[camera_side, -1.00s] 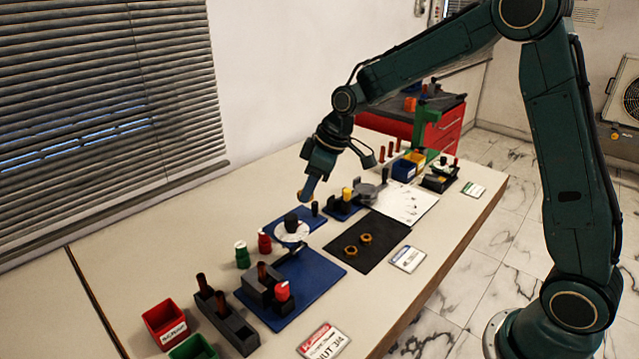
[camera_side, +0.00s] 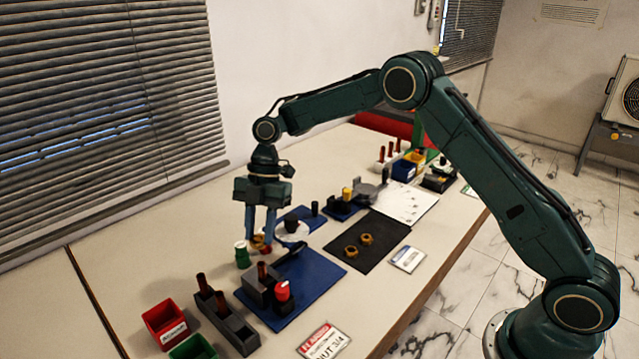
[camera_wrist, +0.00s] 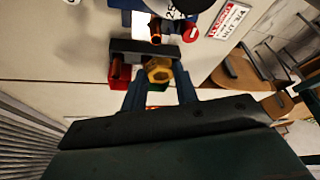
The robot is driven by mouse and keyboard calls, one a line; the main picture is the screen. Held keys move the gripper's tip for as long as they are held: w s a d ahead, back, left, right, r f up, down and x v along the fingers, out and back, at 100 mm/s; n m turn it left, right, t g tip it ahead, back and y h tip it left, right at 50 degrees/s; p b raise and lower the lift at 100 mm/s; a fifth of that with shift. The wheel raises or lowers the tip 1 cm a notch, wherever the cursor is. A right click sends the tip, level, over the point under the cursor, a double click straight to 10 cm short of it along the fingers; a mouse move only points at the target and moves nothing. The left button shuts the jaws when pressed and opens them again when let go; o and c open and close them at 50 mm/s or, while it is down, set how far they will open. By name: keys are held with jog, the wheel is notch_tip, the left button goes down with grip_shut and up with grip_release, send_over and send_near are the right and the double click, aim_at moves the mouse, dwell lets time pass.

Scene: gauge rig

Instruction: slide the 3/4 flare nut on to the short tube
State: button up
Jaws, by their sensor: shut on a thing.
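My gripper (camera_side: 262,240) points down over the table's left half, beside the white round gauge. It is shut on a brass-coloured flare nut (camera_wrist: 158,72), which shows between the fingers in the wrist view. In the side view the fingers mostly hide the nut. A short copper tube (camera_side: 262,269) stands upright at the grey clamp block (camera_side: 256,289) on the near blue mat. The held nut is above and apart from it. A copper tube also shows in the wrist view (camera_wrist: 155,34); I cannot tell surely which one it is.
A dark rack (camera_side: 232,326) holds copper tubes beside a red bin (camera_side: 164,325) and a green bin. A red knob (camera_side: 282,291) stands by the clamp. A green-and-white canister (camera_side: 242,255) is close to the fingers. Two brass nuts (camera_side: 358,245) lie on the black mat.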

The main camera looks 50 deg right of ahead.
aim_at(261, 263)
jog(key=shift+a+f+n, duration=0.15)
jog(key=shift+f+n, duration=0.1)
jog(key=shift+n, duration=0.25)
jog(key=shift+f, duration=0.15)
jog(key=shift+f, duration=2.2)
jog(key=shift+f, duration=0.85)
dwell(0.5)
jog(key=o, duration=1)
jog(key=shift+o, duration=0.2)
jog(key=shift+r, duration=0.1)
